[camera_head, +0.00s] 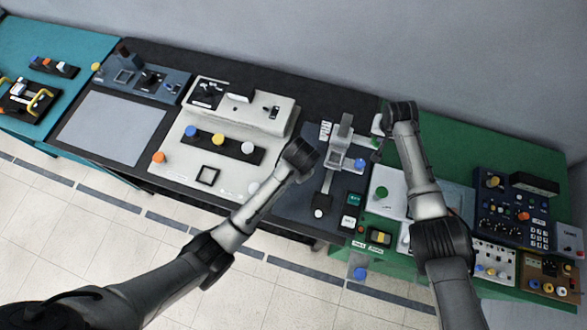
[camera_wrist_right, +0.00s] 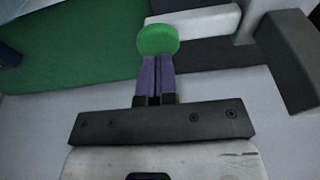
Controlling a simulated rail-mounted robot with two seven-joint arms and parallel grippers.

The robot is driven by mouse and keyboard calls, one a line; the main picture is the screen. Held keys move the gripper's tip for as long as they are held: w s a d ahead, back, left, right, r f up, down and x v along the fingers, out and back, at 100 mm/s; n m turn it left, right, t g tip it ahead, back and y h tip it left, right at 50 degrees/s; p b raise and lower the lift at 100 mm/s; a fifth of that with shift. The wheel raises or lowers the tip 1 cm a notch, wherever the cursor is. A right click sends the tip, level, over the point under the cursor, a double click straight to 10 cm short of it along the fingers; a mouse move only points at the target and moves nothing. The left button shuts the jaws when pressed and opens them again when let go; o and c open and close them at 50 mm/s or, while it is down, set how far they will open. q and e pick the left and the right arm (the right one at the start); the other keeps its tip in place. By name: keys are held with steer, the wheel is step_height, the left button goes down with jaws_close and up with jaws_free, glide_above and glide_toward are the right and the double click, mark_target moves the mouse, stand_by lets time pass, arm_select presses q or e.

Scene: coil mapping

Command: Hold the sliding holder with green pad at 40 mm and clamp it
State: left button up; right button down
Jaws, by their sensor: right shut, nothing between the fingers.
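The sliding holder's round green pad (camera_wrist_right: 157,40) shows in the right wrist view, directly beyond the tips of my right gripper (camera_wrist_right: 154,62). The two purple fingers are together with nothing between them. I cannot tell whether they touch the pad. In the head view my right gripper (camera_head: 377,152) points down at the right side of the grey fixture (camera_head: 341,145), and the wrist hides part of that area. My left arm ends above the white console; its fingers are hidden below the wrist (camera_head: 299,156). The scale reading and the clamp cannot be made out.

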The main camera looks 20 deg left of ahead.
step_height(320, 180, up, 6)
steer(key=shift+r, duration=0.25)
stand_by(0.6)
stand_by(0.6)
